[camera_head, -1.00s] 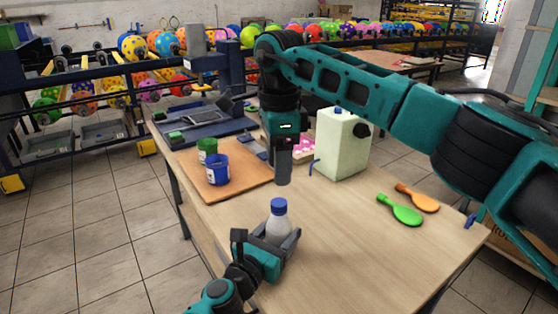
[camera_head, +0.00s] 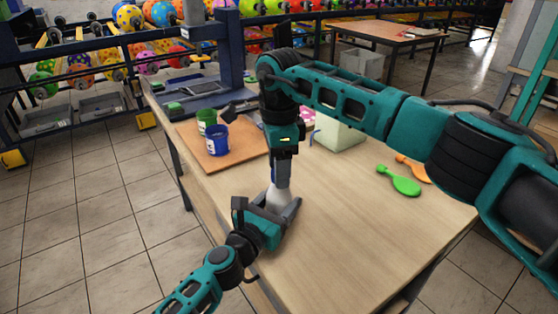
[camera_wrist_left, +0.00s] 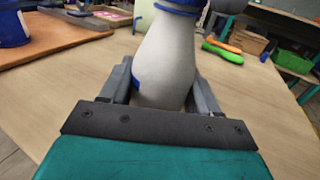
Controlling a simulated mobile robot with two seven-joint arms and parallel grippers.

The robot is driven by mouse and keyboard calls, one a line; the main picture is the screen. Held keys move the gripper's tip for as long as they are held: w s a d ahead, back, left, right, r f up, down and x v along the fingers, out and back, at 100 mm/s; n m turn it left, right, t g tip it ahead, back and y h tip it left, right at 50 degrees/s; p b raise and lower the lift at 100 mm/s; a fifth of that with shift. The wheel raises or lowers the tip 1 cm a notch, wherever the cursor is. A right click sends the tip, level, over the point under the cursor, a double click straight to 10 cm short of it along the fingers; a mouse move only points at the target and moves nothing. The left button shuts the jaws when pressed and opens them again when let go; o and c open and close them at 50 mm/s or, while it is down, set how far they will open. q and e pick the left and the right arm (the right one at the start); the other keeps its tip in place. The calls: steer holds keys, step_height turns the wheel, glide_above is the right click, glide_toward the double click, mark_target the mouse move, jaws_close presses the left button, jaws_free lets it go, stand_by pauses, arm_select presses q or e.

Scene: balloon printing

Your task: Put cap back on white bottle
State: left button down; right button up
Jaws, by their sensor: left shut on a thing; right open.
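The white bottle (camera_head: 281,197) stands upright near the table's front left edge, and its body fills the middle of the left wrist view (camera_wrist_left: 167,62). My left gripper (camera_head: 267,211) is shut around the lower body of the bottle; its fingers flank the bottle in the left wrist view (camera_wrist_left: 163,88). A blue band, part of the blue cap or neck (camera_wrist_left: 180,9), shows at the top edge of that view; the rest is cut off. My right gripper (camera_head: 280,178) points straight down over the bottle's top, open, its fingers hiding the cap in the head view.
A brown board (camera_head: 202,160) with a green cup (camera_head: 206,120) and a blue cup (camera_head: 217,140) lies behind left. A green paddle (camera_head: 400,181) and an orange paddle (camera_head: 414,167) lie at right. The table's front right is clear.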

steer(key=shift+c, duration=0.2)
jaws_close()
steer(key=m, duration=0.5)
steer(key=shift+m, duration=0.3)
steer(key=m, duration=0.5)
steer(key=shift+m, duration=0.4)
steer(key=shift+o, duration=0.5)
jaws_free()
steer(key=shift+r, duration=0.1)
steer(key=shift+r, duration=2.15)
steer(key=shift+c, duration=0.3)
